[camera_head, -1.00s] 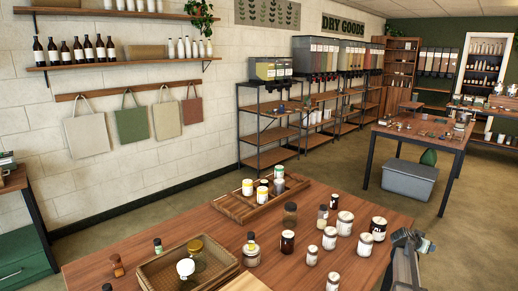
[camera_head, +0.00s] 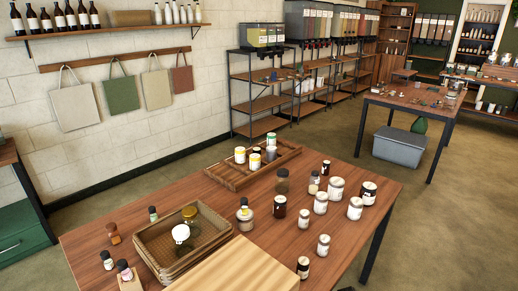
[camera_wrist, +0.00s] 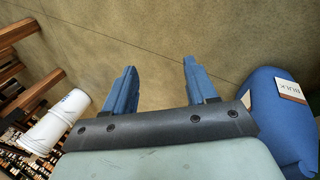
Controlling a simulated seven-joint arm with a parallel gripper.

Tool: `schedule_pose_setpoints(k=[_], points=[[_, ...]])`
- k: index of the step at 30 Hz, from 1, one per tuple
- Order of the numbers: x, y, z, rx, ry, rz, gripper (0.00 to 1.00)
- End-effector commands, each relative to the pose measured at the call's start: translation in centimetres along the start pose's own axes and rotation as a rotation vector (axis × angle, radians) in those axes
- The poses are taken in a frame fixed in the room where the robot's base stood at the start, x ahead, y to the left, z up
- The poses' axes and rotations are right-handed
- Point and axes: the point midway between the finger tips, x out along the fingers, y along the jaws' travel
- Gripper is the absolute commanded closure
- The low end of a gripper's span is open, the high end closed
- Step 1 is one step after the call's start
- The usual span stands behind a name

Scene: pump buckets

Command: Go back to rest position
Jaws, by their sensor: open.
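My gripper (camera_wrist: 160,72) shows in the wrist view, with its two blue fingers apart and nothing between them. Bare floor lies beyond the fingertips. A blue rounded container (camera_wrist: 280,115) with a "BULK" label is at the right of the wrist view, beside the gripper. I cannot tell how far off it is. In the head view, my gripper is out of the picture.
The wooden table (camera_head: 335,262) holds several jars, a wicker basket (camera_head: 160,262) and a slatted wooden tray (camera_head: 222,178). A second table (camera_head: 415,104) stands behind, with a grey bin (camera_head: 400,148) under it. Open floor (camera_head: 450,230) lies at right. A white bucket (camera_wrist: 55,122) shows at left in the wrist view.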

Motion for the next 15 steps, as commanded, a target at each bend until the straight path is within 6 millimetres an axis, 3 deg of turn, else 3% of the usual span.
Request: schedule_pose_setpoints(k=[1, 9, 15], points=[[0.2, -1.4, 3.2, -0.049, -0.047, -0.017, 0.43], [-0.1, -7.6, 18.2, -0.281, -0.285, -0.132, 0.43], [-1.7, -9.8, 28.2, -0.42, -0.443, -0.216, 0.43]])
